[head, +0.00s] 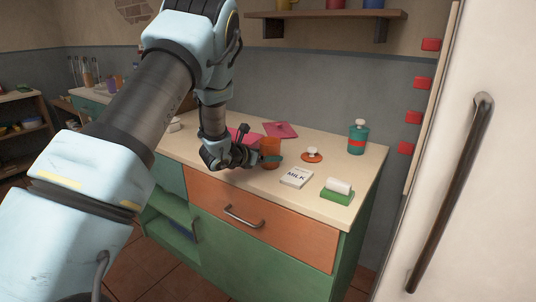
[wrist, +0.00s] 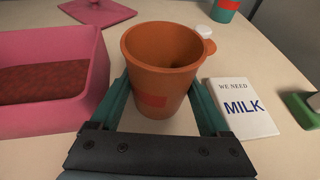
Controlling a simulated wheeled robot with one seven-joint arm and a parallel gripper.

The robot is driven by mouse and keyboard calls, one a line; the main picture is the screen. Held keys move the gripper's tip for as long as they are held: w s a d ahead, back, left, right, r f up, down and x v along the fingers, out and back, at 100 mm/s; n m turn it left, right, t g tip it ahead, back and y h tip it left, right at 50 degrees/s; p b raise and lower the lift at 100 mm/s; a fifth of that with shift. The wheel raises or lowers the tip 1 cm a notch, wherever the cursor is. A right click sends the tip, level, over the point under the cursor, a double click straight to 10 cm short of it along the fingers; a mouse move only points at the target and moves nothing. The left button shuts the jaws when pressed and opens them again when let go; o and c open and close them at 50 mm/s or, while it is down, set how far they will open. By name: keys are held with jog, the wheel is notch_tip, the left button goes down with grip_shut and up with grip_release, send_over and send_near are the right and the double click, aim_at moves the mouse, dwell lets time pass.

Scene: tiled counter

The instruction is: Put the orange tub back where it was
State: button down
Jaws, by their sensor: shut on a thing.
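The orange tub (head: 270,147) is an open, empty-looking cup with a red patch on its side.
A pink box (wrist: 50,108) with reddish-brown contents stands close left of the tub. A pink lid (head: 281,130) lies behind. A MILK note (head: 296,177), a green block with a white roll (head: 338,188) and a teal jar (head: 358,138) are to the right.

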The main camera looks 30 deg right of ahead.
jog(key=shift+f, duration=0.1)
grip_release()
